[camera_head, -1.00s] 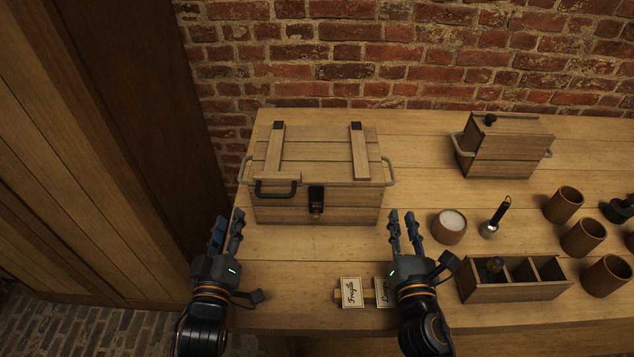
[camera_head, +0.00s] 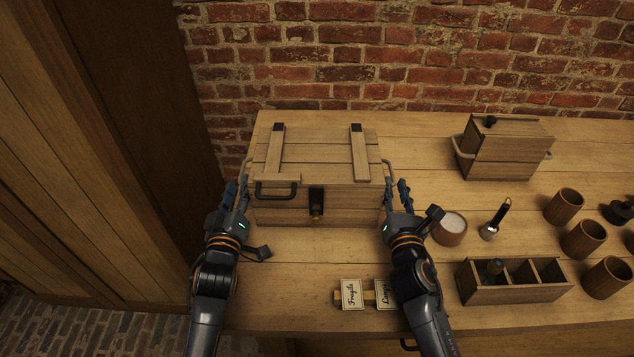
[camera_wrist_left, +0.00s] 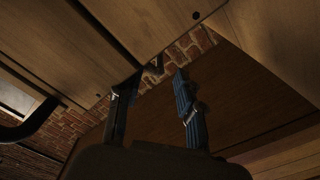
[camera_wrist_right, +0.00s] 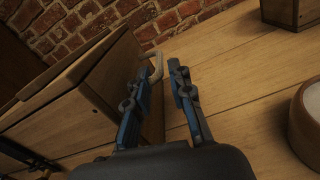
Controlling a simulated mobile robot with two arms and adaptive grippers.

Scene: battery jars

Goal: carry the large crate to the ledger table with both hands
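The large wooden crate (camera_head: 318,155) stands on the wooden table (camera_head: 300,262) against the brick wall, lid shut, with a dark front handle (camera_head: 276,190) and a latch (camera_head: 317,203). My left gripper (camera_head: 238,190) is at the crate's left side, by its left handle, which the fingers partly hide. In the left wrist view its fingers (camera_wrist_left: 153,100) are apart. My right gripper (camera_head: 395,188) is at the crate's right side. In the right wrist view the pale right handle (camera_wrist_right: 157,65) shows near the tips of its parted fingers (camera_wrist_right: 161,85). I cannot tell which table is the ledger table.
A smaller crate (camera_head: 507,148) stands at the back right. A white-filled cup (camera_head: 450,231), a flashlight-like tool (camera_head: 494,222), several wooden cups (camera_head: 583,237) and a divided tray (camera_head: 515,290) are on the right. Labelled tags (camera_head: 352,293) lie in front. A wooden panel (camera_head: 75,150) stands left.

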